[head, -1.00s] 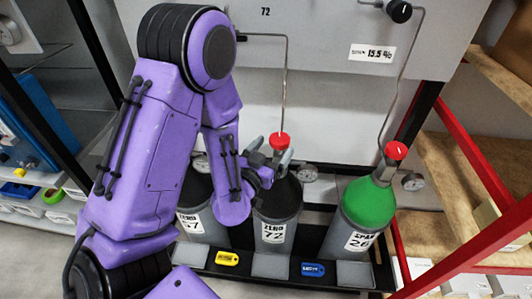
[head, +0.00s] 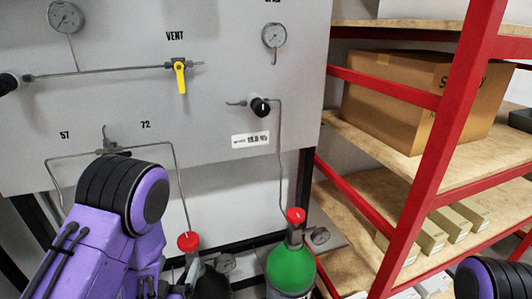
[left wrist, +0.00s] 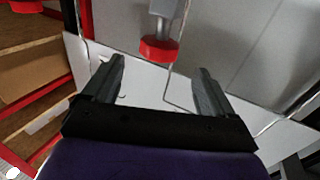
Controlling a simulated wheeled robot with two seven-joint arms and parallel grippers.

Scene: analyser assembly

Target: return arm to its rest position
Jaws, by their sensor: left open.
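My left arm, purple with black joints, comes in from the left in the head view. Its left gripper (head: 187,272) is low in the picture, by the red-capped valve (head: 188,241) of a dark-topped gas cylinder (head: 212,284). In the left wrist view the left gripper (left wrist: 157,82) has its two grey fingers spread apart with nothing held between them. A red valve cap (left wrist: 159,49) shows beyond and between the fingertips; I cannot tell the exact gap. The right gripper is not in view; a purple and black link of mine shows at the lower right.
A green-shouldered cylinder (head: 291,268) with a red cap (head: 295,215) stands to the right. Behind is a grey panel (head: 225,100) with gauges, thin pipes, a yellow vent handle (head: 180,77) and a black knob (head: 260,107). A red-framed shelf (head: 420,170) with a cardboard box (head: 425,105) stands right.

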